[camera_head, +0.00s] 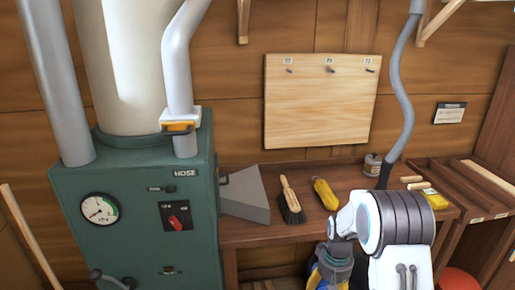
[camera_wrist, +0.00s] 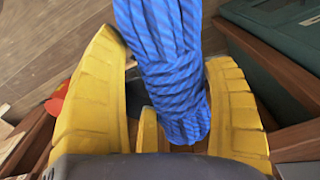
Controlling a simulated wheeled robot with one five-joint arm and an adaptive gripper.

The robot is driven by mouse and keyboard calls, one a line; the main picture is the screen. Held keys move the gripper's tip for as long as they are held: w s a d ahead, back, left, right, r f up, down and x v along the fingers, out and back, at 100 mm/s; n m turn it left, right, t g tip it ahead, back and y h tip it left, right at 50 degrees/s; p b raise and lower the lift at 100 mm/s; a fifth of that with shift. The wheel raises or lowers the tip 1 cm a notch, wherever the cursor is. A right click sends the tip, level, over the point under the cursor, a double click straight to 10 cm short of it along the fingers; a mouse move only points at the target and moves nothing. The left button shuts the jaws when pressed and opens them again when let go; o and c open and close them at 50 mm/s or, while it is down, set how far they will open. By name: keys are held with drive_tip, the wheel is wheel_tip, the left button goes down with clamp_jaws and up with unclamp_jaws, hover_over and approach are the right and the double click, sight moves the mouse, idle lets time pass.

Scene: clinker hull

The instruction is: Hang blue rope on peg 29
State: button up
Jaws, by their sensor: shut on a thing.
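My gripper (camera_wrist: 165,75) has yellow ribbed fingers closed on a coiled blue rope (camera_wrist: 172,50), which fills the space between them in the wrist view. In the head view my gripper (camera_head: 326,274) is low, in front of the workbench, and the blue rope (camera_head: 338,268) shows there only in part, largely hidden by my wrist. A pale wooden board (camera_head: 318,110) hangs on the wall above the bench. It carries three dark pegs in a row near its top: left (camera_head: 289,70), middle (camera_head: 331,70) and right (camera_head: 369,70). All three are bare. Their small labels are too small to read surely.
The bench (camera_head: 262,232) holds a grey wedge-shaped hood (camera_head: 247,196), a brush (camera_head: 291,200), a yellow tool (camera_head: 325,194) and a can (camera_head: 372,165). A green machine (camera_head: 140,215) stands left. A grey hose (camera_head: 400,95) hangs right of the board. The board's front is clear.

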drive_tip(key=shift+a+n, duration=0.3)
drive_tip(key=shift+a, duration=1.05)
